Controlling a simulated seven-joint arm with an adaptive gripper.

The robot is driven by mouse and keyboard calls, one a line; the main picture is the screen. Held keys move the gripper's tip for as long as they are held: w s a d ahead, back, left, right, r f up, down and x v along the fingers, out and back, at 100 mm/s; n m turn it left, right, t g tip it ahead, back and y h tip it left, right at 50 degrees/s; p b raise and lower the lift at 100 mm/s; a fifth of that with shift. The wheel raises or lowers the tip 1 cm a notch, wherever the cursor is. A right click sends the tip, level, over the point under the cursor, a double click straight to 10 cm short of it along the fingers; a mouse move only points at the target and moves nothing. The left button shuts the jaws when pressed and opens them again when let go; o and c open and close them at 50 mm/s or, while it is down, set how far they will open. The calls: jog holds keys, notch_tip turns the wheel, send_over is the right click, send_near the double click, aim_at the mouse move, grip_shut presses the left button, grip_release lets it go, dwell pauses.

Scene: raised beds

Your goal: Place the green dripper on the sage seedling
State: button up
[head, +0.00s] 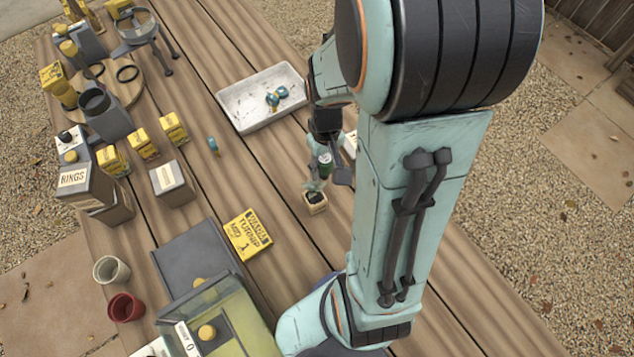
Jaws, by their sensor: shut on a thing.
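My gripper (328,176) is over the middle of the wooden table, shut on the green dripper (324,159). Only part of the dripper shows between the dark fingers. The seedling (314,186) stands in a small pale square pot (316,206) just below the gripper. Its leaves are partly covered by the fingers, and I cannot tell whether the dripper touches them. No name is readable on the pot, so I cannot confirm that it is sage.
A white tray (226,98) holds blue and yellow pieces. A blue piece (213,145) lies on the table. A yellow turnip packet (247,234) lies left of the pot. Boxes and yellow packets crowd the left side. My arm hides much of the right side.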

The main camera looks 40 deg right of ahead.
aim_at(315, 196)
jog(key=shift+n, duration=0.5)
jog(key=f, duration=0.2)
jog(key=a+f, duration=0.1)
jog(key=f, duration=0.1)
jog(key=a+f, duration=0.1)
jog(key=f, duration=0.2)
jog(key=shift+w+f, duration=0.1)
jog(key=shift+w, duration=0.1)
jog(key=shift+f, duration=0.15)
jog(key=o, duration=0.9)
jog(key=shift+o, duration=0.2)
notch_tip(315, 196, up, 12)
jog(key=s+a+r+n, duration=0.1)
jog(key=s+a+r, duration=0.5)
jog(key=s+a, duration=0.3)
jog(key=shift+s+a+r+y, duration=0.2)
jog(key=shift+s+a+y, duration=0.2)
jog(key=shift+s, duration=0.3)
